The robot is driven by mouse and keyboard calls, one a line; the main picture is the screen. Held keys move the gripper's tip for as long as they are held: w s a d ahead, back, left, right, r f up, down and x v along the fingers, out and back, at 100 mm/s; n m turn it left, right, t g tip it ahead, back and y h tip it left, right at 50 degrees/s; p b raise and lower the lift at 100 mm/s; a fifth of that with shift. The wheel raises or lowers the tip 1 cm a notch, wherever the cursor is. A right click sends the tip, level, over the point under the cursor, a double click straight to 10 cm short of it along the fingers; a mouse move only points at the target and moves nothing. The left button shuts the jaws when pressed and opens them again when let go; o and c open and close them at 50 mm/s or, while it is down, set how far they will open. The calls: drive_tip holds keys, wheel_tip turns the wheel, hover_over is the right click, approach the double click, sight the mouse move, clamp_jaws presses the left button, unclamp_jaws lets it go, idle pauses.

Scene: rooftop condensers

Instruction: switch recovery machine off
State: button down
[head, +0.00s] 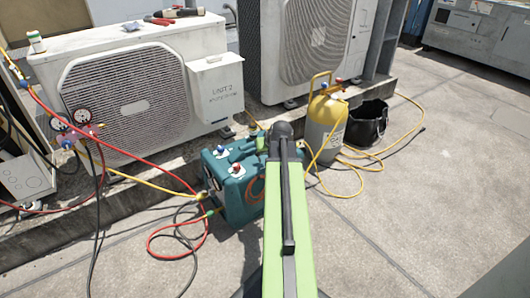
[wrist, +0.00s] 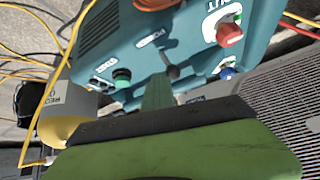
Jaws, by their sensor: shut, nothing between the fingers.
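The teal recovery machine (head: 226,174) stands on the roof floor in front of the condenser units. In the head view my arm covers the machine's right side and hides the switch.
A yellow-topped grey cylinder (head: 325,123) and a black bucket (head: 367,124) stand right of the machine. Red, yellow and black hoses lie around it, running to gauges (head: 70,127) at left. Condenser Unit 2 (head: 140,85) is behind. The floor at right is clear.

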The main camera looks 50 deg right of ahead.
drive_tip(key=shift+r+p, duration=0.75)
drive_tip(key=shift+r, duration=0.05)
drive_tip(key=shift+f, duration=0.1)
